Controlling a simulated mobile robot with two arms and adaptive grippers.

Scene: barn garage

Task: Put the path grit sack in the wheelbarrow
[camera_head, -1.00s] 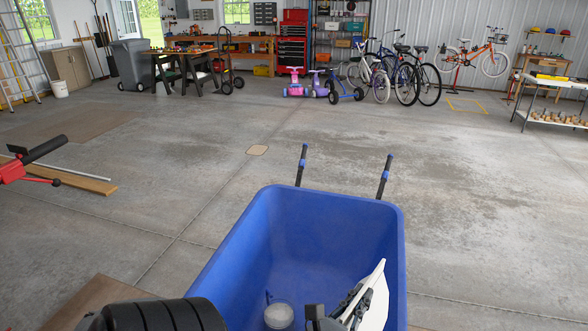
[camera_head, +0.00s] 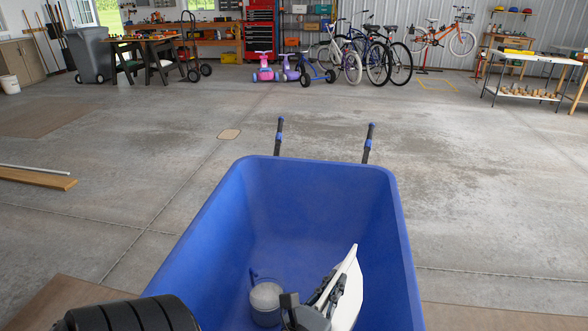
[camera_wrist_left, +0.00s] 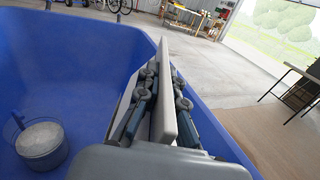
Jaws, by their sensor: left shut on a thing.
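The blue wheelbarrow (camera_head: 215,215) stands in front of me, its two dark handles pointing away. My left gripper (camera_head: 325,300) is inside the wheelbarrow's outline, toward its right side. It is shut on a thin white slab-like thing, the path grit sack (camera_head: 347,283) as far as I can tell; no label shows. In the left wrist view the sack (camera_wrist_left: 171,95) stands upright on edge between the fingers, near the blue wall. I cannot tell whether it touches the tray floor. My right gripper is not in view.
A small clear bucket with pale contents (camera_head: 266,300) sits in the wheelbarrow, left of my left gripper; it also shows in the left wrist view (camera_wrist_left: 40,143). Planks (camera_head: 35,178) lie on the floor at left. Bicycles (camera_head: 365,55) and a workbench stand far back. The middle floor is clear.

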